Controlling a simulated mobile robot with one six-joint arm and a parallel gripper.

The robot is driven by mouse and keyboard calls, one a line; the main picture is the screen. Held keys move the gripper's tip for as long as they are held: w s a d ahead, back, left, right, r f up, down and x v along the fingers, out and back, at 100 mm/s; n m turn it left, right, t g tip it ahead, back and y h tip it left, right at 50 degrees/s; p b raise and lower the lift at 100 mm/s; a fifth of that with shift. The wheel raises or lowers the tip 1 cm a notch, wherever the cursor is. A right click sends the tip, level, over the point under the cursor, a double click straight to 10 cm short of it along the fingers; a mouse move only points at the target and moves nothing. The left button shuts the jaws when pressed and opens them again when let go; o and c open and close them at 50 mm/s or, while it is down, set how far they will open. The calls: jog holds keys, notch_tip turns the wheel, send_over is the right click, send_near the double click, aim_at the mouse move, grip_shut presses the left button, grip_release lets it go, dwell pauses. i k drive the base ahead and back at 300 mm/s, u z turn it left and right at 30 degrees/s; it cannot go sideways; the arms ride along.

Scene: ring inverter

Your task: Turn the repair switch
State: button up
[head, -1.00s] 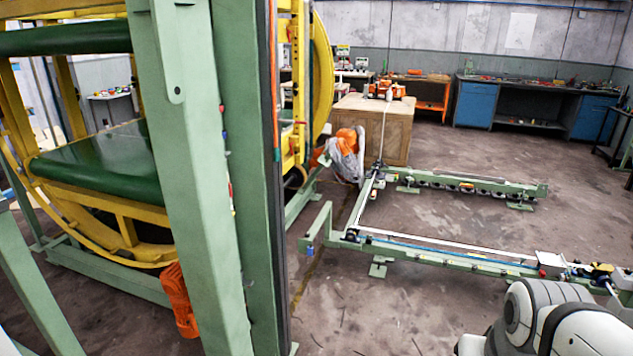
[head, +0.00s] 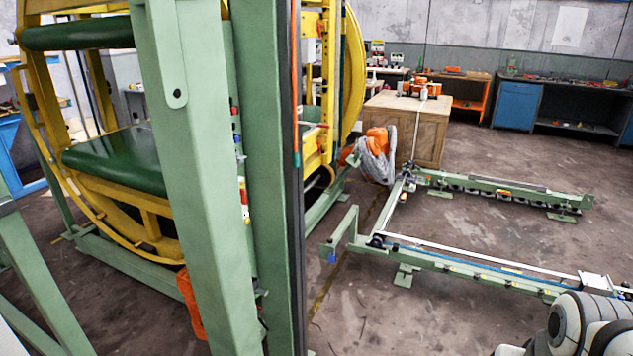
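The ring inverter is a large yellow ring frame (head: 352,75) with dark green rollers (head: 115,163), at the left of the head view. Green posts (head: 205,180) stand in front of it and hide part of it. Small red, blue and yellow parts (head: 243,195) sit along the edge of the front post. I cannot tell whether any of them is the repair switch. A grey and white rounded part of my arm shows at the bottom right. My gripper is not in view.
A green rail conveyor (head: 470,265) lies low across the floor at the right. A wooden crate (head: 425,135) stands behind it. An orange motor (head: 190,300) sticks out low beside the front post. Bare floor (head: 400,320) lies between the post and my arm.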

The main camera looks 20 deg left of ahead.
aim_at(243, 191)
jog(key=i, duration=0.45)
jog(key=u, duration=1.75)
jog(key=i, duration=0.5)
jog(key=z, duration=0.05)
